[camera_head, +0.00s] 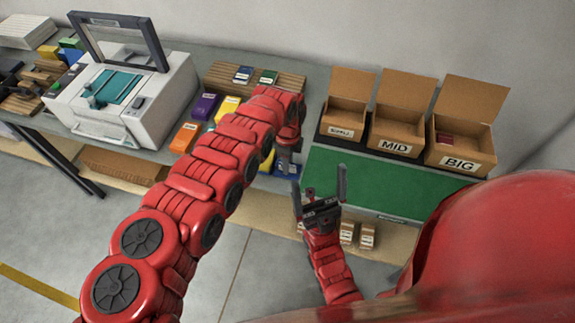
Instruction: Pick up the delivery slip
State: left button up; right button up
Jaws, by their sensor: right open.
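I cannot make out a delivery slip in this view. My left arm reaches across the middle, and its gripper (288,163) points down over the bench's front edge near the blue and yellow items. Its fingers are too small and covered to read. My right gripper (318,180) is open, with two dark fingers spread apart and nothing seen between them. It is at the front left corner of the green mat (390,185).
Three open cardboard boxes, SMALL (346,110), MID (398,125) and BIG (460,145), stand behind the mat. A grey-white machine (150,100) with a raised frame stands left. Coloured packs (205,106) lie mid-bench. Small boxes (366,235) sit below. The mat's middle is clear.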

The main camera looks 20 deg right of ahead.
pick_arm(q)
jog(key=shift+a+f, duration=0.1)
jog(key=shift+f, duration=0.15)
grip_shut()
jog(key=shift+r, duration=0.2)
dwell(0.3)
